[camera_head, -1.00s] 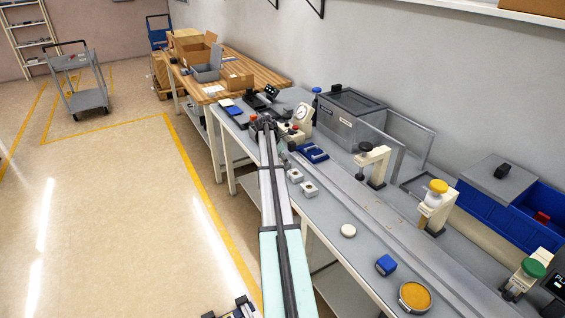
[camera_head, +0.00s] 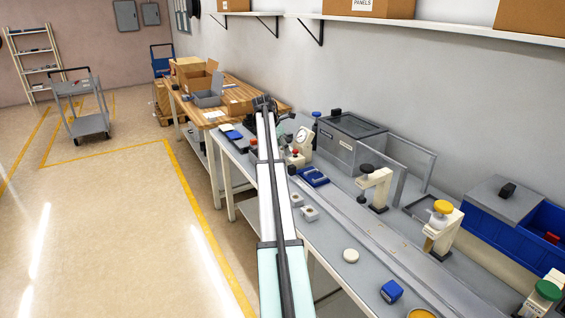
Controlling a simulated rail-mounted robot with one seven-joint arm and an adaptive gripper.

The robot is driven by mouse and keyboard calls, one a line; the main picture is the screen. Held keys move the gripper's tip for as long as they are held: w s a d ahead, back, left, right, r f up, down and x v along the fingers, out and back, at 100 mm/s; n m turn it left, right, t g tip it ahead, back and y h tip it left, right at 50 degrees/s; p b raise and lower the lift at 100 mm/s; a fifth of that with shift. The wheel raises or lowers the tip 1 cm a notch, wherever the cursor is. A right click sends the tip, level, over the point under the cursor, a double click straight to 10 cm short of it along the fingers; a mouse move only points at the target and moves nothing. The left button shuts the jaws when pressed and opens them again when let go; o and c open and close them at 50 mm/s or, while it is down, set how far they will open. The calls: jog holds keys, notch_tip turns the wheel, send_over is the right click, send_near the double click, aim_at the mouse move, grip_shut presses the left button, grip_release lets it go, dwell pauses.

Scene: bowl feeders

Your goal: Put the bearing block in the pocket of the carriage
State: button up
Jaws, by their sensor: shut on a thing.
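My arm stretches away from the camera along the bench, and my gripper (camera_head: 264,103) is a small dark shape at its far end, raised above the bench's far end. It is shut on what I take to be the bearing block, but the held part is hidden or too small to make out. Two small grey blocks with dark tops, the nearer block (camera_head: 310,213) and the farther block (camera_head: 296,199), sit on the bench right of my arm. A blue fixture (camera_head: 313,176) lies beyond them. I cannot tell for certain which part is the carriage or see its pocket.
Cream clamp stands (camera_head: 374,185) line the rail (camera_head: 372,232). A white disc (camera_head: 351,256) and blue block (camera_head: 391,291) lie nearer. A wooden table (camera_head: 215,112) is beyond the bench.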

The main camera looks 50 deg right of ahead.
jog(key=s+d+r+p, duration=0.1)
jog(key=s+d+r, duration=0.1)
jog(key=s+d, duration=0.35)
jog(key=s+d+r+p, duration=0.2)
jog(key=s+d, duration=0.1)
jog(key=d, duration=0.6)
jog(key=f+p, duration=0.2)
jog(key=f, duration=0.7)
jog(key=f+p, duration=0.2)
jog(key=f, duration=0.8)
jog(key=shift+w, duration=0.2)
jog(key=shift+f, duration=0.1)
jog(key=o, duration=1.3)
jog(key=shift+o, duration=0.2)
jog(key=b+v, duration=0.2)
jog(key=v, duration=1)
jog(key=shift+b, duration=0.4)
jog(key=shift+w+a, duration=0.1)
jog(key=shift+a, duration=0.05)
